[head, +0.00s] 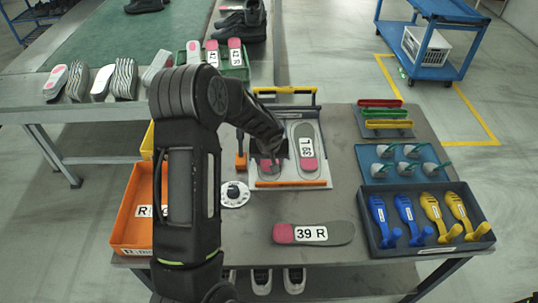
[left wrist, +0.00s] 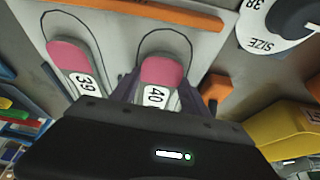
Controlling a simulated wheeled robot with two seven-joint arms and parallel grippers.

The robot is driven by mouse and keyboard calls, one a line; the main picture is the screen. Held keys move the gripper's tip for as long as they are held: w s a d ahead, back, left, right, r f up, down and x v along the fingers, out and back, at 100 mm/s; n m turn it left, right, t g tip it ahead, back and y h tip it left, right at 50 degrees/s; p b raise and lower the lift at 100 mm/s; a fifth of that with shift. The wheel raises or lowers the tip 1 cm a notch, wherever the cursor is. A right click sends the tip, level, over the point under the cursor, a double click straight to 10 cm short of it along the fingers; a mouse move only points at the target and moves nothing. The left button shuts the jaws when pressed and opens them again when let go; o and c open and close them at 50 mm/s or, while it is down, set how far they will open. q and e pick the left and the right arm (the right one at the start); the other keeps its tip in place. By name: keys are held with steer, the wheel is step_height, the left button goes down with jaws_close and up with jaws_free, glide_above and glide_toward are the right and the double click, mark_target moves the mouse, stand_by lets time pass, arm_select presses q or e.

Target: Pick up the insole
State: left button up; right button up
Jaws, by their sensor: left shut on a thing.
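My left gripper (head: 272,153) reaches down over the left slot of the white insole board (head: 324,184). In the left wrist view its fingers (left wrist: 160,92) are shut on the sides of a grey insole with a pink end (left wrist: 162,70), labelled 40. In the head view only its pink end (head: 270,166) shows past the gripper. Whether it is lifted off the board is unclear. Another insole labelled 39 (head: 308,163) lies in the slot beside it and also shows in the left wrist view (left wrist: 68,54). A 39 R insole (head: 313,233) lies on the table in front.
A size dial (head: 235,194) and orange bin (head: 133,212) stand left. Right are a dark tray (head: 378,249) of blue and yellow tools and a blue mat (head: 373,164). A yellow-handled frame (head: 284,91) is behind the board.

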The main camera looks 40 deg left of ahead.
arm_select(q)
steer(key=shift+r, duration=0.1)
step_height(320, 180, up, 10)
steer(key=shift+b, duration=0.45)
stand_by(0.4)
stand_by(0.4)
